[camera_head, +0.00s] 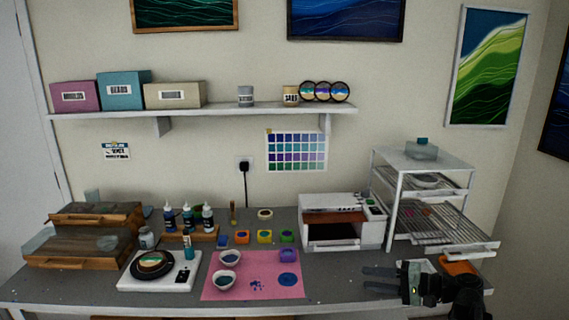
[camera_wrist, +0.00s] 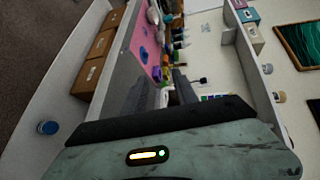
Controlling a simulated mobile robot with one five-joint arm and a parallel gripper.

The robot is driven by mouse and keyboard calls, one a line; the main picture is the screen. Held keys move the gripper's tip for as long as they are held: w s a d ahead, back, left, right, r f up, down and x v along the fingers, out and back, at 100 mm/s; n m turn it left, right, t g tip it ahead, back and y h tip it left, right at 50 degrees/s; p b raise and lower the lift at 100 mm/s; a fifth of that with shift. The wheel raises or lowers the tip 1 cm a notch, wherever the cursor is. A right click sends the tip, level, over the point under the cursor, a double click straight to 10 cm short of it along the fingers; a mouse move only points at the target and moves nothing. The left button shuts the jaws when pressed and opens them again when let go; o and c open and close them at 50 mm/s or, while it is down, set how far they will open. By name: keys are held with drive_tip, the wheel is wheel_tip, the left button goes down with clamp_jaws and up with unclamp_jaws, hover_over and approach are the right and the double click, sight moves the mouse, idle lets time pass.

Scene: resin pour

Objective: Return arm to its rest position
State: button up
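My gripper (camera_head: 366,279) is at the right end of the workbench in the head view, low in front of the white oven-like box and the wire rack. Its two dark fingers point left and show a gap between them, with nothing held. My arm comes in from the lower right corner. In the wrist view my gripper body fills the bottom, and the dark fingers (camera_wrist: 158,96) reach up toward the bench, seen sideways.
The workbench (camera_head: 337,290) holds a pink mat (camera_head: 245,290) with cups, a white scale (camera_head: 135,275), bottles (camera_head: 188,222), the white box (camera_head: 345,207) and the rack (camera_head: 392,225). An orange item (camera_head: 460,267) lies beside my gripper. Bare bench lies between mat and gripper.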

drive_tip(key=s+a+f+n+g+h, duration=0.1)
drive_tip(key=a+f+n+g+h, duration=0.1)
drive_tip(key=a+f, duration=0.35)
drive_tip(key=s+a+f+n+g+h+p, duration=0.1)
drive_tip(key=s+a+f+n+g+h, duration=0.15)
drive_tip(key=a, duration=0.65)
drive_tip(key=s+a+f+n+g+h, duration=0.1)
drive_tip(key=a+f+g, duration=0.25)
drive_tip(key=a, duration=0.35)
drive_tip(key=s+d+f+h, duration=0.1)
drive_tip(key=d+f+h, duration=0.4)
drive_tip(key=d, duration=0.5)
drive_tip(key=n+h, duration=0.1)
drive_tip(key=h, duration=0.1)
drive_tip(key=shift+s+d+f+h, duration=0.15)
drive_tip(key=shift+s+h, duration=0.1)
drive_tip(key=shift+h, duration=0.1)
